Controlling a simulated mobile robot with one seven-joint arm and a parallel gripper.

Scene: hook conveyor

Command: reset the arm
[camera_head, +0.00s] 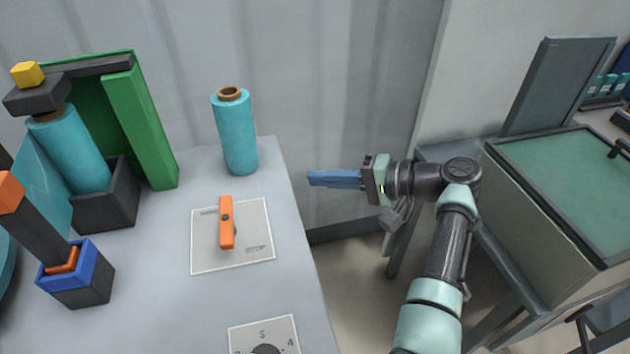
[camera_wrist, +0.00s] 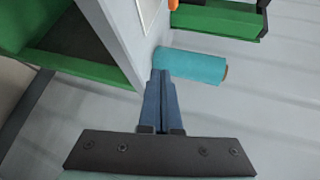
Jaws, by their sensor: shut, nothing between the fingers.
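My gripper (camera_head: 312,179) is stretched out to the left in the head view, over the gap to the right of the grey table. Its blue fingers are together with nothing between them. In the wrist view the shut fingers (camera_wrist: 160,75) point up the picture, in front of the lower part of a teal roll. My arm bends at the elbow and comes up from the bottom right of the head view.
A teal roll (camera_head: 237,135) stands on the grey table (camera_head: 180,300), beside a panel with an orange switch (camera_head: 226,222). A green frame (camera_head: 140,120) and dark holders stand at left. A green-topped bench (camera_head: 570,180) stands right. The wall is behind my gripper.

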